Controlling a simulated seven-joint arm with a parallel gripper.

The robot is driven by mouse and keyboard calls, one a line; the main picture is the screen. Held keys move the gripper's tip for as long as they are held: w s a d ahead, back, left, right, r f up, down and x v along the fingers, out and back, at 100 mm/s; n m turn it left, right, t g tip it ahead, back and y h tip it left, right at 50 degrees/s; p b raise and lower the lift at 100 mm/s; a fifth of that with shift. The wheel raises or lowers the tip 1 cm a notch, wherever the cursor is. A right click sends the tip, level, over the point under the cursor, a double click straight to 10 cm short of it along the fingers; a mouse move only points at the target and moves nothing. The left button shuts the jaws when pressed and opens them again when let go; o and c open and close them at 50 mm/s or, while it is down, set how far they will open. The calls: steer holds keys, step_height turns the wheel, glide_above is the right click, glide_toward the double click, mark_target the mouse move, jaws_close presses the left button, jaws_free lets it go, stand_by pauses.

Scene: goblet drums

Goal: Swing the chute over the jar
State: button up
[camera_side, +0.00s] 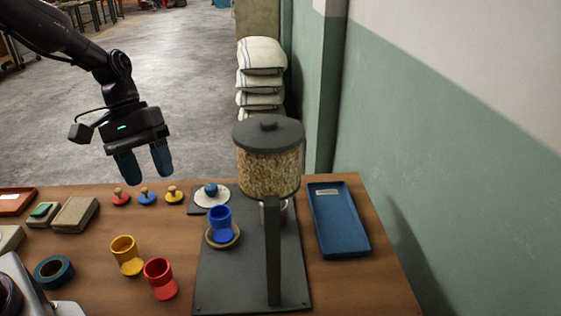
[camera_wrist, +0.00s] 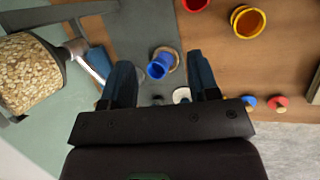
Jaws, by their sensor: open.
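A hopper of grain (camera_side: 268,170) with a dark lid stands on a post over a dark base plate (camera_side: 225,280). The chute under it is mostly hidden in the side view; the wrist view shows a pale metal piece, apparently the chute (camera_wrist: 88,66), beside the hopper (camera_wrist: 28,75). A blue goblet drum (camera_side: 221,216) stands on a tan ring on the plate, left of the hopper; it also shows in the wrist view (camera_wrist: 158,68). I cannot tell which vessel is the jar. My gripper (camera_side: 146,170) is open and empty, in the air left of the hopper.
Yellow (camera_side: 126,252) and red (camera_side: 160,277) goblet drums stand left of the plate. Small knobbed pieces (camera_side: 147,197) line the back edge. A blue tray (camera_side: 338,220) lies right, near the wall. A tape roll (camera_side: 54,271) and blocks (camera_side: 75,213) are at left.

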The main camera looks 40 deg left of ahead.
steer(key=w+f+n+t+h, duration=0.4)
steer(key=w+f+n+h, duration=0.6)
steer(key=w, duration=0.3)
steer(key=w+a+r+n+t+h, duration=0.1)
steer(key=w+a+r+n+t, duration=0.1)
steer(key=w+r+n+t, duration=0.25)
steer(key=x, duration=1.3)
steer(key=shift+f+n, duration=0.25)
steer(key=shift+n, duration=0.1)
steer(key=shift+g, duration=0.25)
steer(key=shift+a, duration=0.1)
jaws_close()
